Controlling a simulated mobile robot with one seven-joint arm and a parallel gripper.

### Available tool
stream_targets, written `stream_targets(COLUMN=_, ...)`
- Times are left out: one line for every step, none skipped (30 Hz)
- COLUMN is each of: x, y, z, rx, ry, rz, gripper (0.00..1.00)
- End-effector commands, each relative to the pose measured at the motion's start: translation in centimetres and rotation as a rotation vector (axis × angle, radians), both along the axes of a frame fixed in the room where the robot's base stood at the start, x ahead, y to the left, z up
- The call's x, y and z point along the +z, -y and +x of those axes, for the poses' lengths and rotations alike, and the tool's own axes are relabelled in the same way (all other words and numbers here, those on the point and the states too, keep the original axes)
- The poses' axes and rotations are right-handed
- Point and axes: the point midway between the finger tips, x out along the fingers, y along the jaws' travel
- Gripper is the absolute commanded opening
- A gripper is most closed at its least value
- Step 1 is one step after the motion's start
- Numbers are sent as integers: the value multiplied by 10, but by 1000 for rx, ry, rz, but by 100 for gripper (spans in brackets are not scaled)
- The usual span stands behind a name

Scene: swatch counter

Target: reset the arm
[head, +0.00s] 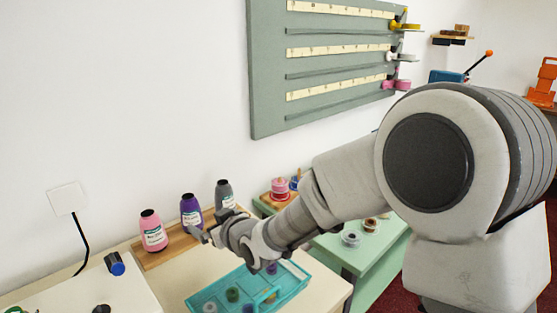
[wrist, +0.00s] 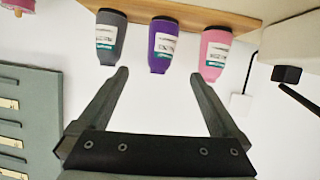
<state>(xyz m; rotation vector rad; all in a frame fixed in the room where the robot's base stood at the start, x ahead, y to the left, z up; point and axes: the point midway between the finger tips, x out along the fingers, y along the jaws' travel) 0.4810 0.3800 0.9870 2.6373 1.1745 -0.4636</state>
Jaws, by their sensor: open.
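My arm reaches from the right across the head view, and my gripper (head: 203,234) is in front of the bottle row. In the wrist view my gripper (wrist: 160,76) is open, with nothing between its two dark fingers. A pink bottle (head: 153,232), a purple bottle (head: 191,212) and a grey bottle (head: 225,194) stand on a wooden board (head: 160,257) by the wall. The wrist view shows them upside down: grey (wrist: 107,40), purple (wrist: 162,45) and pink (wrist: 214,52), beyond my fingertips. I cannot tell the exact gap to them.
A teal tray (head: 205,293) with small spools lies below my wrist. A green table (head: 385,243) with spools stands to the right. A grey-green wall panel (head: 268,75) hangs behind. A white surface with a blue-capped knob (head: 115,264) is at lower left.

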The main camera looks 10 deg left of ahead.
Motion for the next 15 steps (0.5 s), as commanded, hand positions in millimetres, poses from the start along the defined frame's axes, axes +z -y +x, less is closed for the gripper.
stream_targets(x=8, y=7, z=2, rx=-13, ry=1, rz=-12, gripper=100)
stream_targets(x=12, y=14, z=3, rx=-25, ry=-2, rz=-24, gripper=100)
stream_targets(x=19, y=25, z=5, rx=-45, ry=-8, rz=-43, gripper=100)
stream_targets(x=26, y=35, z=6, rx=-62, ry=-15, rz=-60, gripper=100)
stream_targets(x=33, y=46, z=6, rx=-83, ry=-22, rz=-78, gripper=100)
stream_targets(x=43, y=62, z=7, rx=-113, ry=-33, rz=-105, gripper=100)
stream_targets(x=50, y=76, z=6, rx=-139, ry=-44, rz=-126, gripper=100)
stream_targets(x=57, y=90, z=5, rx=-165, ry=-56, rz=-146, gripper=100)
stream_targets(x=66, y=109, z=3, rx=-201, ry=-75, rz=-170, gripper=100)
stream_targets(x=72, y=123, z=1, rx=-228, ry=-90, rz=-188, gripper=100)
stream_targets(x=79, y=137, z=-2, rx=-255, ry=-104, rz=-204, gripper=100)
stream_targets(x=88, y=155, z=-6, rx=-291, ry=-124, rz=-224, gripper=100)
stream_targets(x=94, y=168, z=-11, rx=-319, ry=-141, rz=-238, gripper=100)
stream_targets(x=101, y=182, z=-15, rx=-347, ry=-157, rz=-249, gripper=100)
stream_targets(x=109, y=200, z=-22, rx=-384, ry=-182, rz=-264, gripper=100)
